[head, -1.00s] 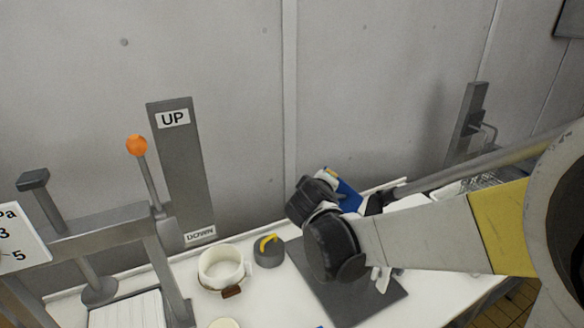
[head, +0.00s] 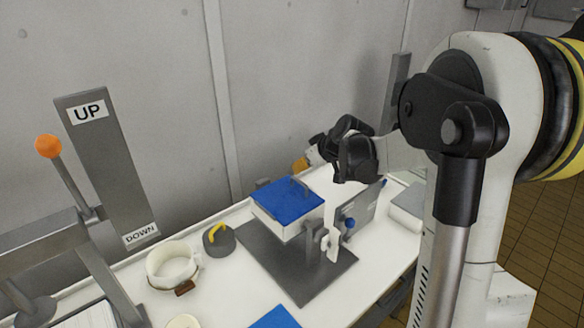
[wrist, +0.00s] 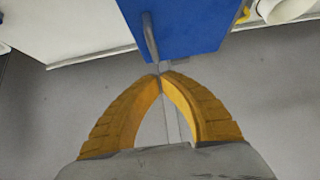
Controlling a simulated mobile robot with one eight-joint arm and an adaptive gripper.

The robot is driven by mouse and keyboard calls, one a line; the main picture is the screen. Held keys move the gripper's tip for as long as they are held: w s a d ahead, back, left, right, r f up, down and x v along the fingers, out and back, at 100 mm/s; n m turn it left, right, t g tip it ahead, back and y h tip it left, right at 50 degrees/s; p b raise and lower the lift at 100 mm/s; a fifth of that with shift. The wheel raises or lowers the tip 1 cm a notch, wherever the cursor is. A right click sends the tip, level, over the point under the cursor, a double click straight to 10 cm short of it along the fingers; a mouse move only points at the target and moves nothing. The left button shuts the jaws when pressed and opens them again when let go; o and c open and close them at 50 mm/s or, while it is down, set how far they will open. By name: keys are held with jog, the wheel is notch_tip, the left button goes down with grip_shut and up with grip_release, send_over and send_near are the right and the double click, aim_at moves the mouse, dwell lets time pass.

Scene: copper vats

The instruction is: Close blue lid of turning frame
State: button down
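The blue lid (head: 288,199) lies about flat on top of the white box part of the turning frame (head: 275,225), which stands on a dark grey plate (head: 270,270). Beside it on the right are a grey bracket and an upright panel (head: 362,208) with a blue knob (head: 349,224). My gripper (head: 300,164) is behind the lid, with its yellow fingers partly hidden by the wrist. In the wrist view the fingertips (wrist: 161,75) meet with nothing seen between them. The blue lid (wrist: 195,28) with a grey handle bar (wrist: 151,38) is just ahead of them.
A cream ring-shaped cup (head: 172,266) and a grey weight with a yellow handle (head: 218,240) stand left of the plate. An UP/DOWN lever with an orange knob (head: 48,146) is at far left. A blue thing (head: 275,318) shows at the bottom edge. The wall is close behind.

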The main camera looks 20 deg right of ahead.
aim_at(303, 189)
jog(key=shift+w+d+f+y+b, duration=0.15)
jog(key=shift+d+f+y+b, duration=0.3)
jog(key=shift+f, duration=0.4)
jog(key=shift+w+d+f+b, duration=0.1)
jog(key=shift+d+f+b, duration=0.3)
jog(key=shift+f, duration=0.35)
jog(key=shift+r, duration=0.1)
